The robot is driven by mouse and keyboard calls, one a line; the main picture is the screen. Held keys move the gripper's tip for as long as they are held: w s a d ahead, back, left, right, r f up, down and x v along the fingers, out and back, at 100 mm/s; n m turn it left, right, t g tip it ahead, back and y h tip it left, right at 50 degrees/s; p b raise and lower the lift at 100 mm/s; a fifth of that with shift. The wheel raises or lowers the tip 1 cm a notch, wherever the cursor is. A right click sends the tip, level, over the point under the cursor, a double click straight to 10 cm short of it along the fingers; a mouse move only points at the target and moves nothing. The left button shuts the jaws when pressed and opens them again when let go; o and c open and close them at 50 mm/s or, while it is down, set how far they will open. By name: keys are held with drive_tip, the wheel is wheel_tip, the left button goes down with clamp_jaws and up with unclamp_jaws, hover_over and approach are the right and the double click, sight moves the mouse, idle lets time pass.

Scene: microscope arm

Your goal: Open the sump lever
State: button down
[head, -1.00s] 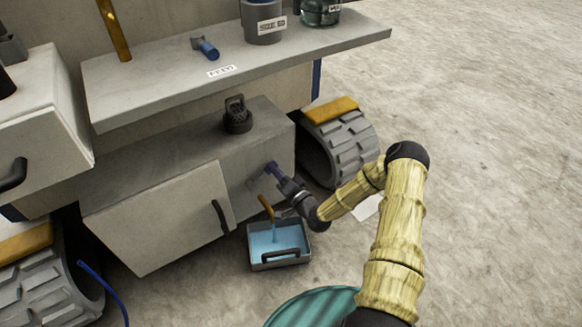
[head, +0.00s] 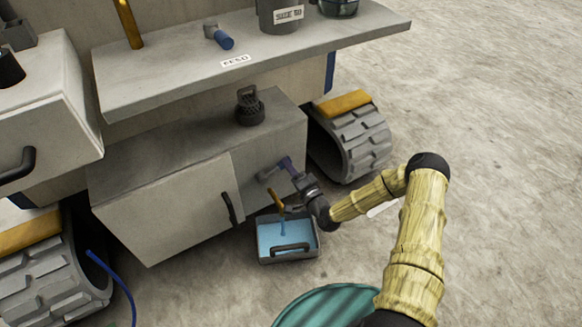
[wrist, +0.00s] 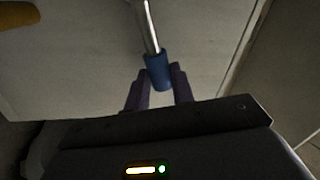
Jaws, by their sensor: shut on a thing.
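The sump lever (head: 268,174) is on the front of the low grey cabinet, above and slightly left of the tray. In the wrist view, its metal shaft ends in a blue grip (wrist: 158,72). My gripper (head: 288,166) is at the lever's outer end, with its purple fingers (wrist: 158,88) closed on both sides of the blue grip. In the head view, the gripper mostly hides the grip, and the grey shaft runs left from it. An amber spout (head: 277,201) beside the lever has blue liquid below it.
A handled tray (head: 289,257) holding blue liquid stands on the floor under the spout. A tracked wheel (head: 352,142) is right of the cabinet. A shelf (head: 170,75) overhangs above. The floor to the right is mostly clear.

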drive_tip(key=shift+s+f, duration=0.1)
drive_tip(key=shift+f, duration=0.1)
drive_tip(key=c, duration=1.2)
unclamp_jaws()
drive_tip(key=shift+r, duration=0.1)
drive_tip(key=p+v, duration=0.6)
drive_tip(key=v, duration=1.1)
drive_tip(key=shift+s, duration=0.2)
drive_tip(key=shift+w+r, duration=0.1)
